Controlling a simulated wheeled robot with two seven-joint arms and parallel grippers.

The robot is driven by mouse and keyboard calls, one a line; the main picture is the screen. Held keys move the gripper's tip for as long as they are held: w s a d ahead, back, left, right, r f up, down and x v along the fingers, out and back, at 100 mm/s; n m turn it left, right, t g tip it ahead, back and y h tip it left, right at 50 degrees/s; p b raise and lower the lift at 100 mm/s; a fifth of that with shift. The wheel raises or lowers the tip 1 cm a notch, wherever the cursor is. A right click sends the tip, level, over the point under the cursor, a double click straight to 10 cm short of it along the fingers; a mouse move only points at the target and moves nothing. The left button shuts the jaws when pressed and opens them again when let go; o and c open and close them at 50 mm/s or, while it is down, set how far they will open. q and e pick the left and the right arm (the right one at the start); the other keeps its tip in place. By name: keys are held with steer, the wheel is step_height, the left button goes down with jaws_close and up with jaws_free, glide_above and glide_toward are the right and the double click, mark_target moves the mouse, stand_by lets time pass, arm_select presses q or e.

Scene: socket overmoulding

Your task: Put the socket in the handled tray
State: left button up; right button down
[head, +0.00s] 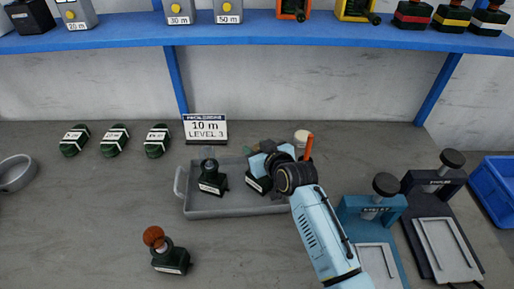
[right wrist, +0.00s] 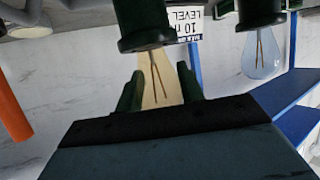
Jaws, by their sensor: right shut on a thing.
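The handled tray (head: 235,207) is grey and shallow, in the middle of the bench. My right gripper (head: 266,164) is over its right part, shut on a dark green socket (head: 258,184) with a white label. In the right wrist view, upside down, its fingers (right wrist: 160,90) flank the clear bulb of the held socket (right wrist: 145,22). Whether this socket touches the tray floor I cannot tell. Another dark green socket (head: 211,184) stands upright in the tray's left part; its pale bulb (right wrist: 262,52) also shows in the right wrist view. My left gripper is not in view.
A socket with an orange-brown bulb (head: 170,258) stands in front of the tray. A "10 m LEVEL 3" sign (head: 205,130) stands behind it. Several green pieces (head: 114,141) lie back left. Two presses (head: 372,210) stand right. A blue shelf (head: 120,40) spans the back.

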steer(key=c, duration=0.9)
jaws_free()
steer(key=shift+s+d+r, duration=0.1)
steer(key=shift+r, duration=0.05)
steer(key=p+v, duration=0.2)
steer(key=v, duration=0.9)
steer(key=shift+s+d+r, duration=0.15)
steer(key=shift+s+r, duration=0.05)
steer(key=shift+s, duration=0.1)
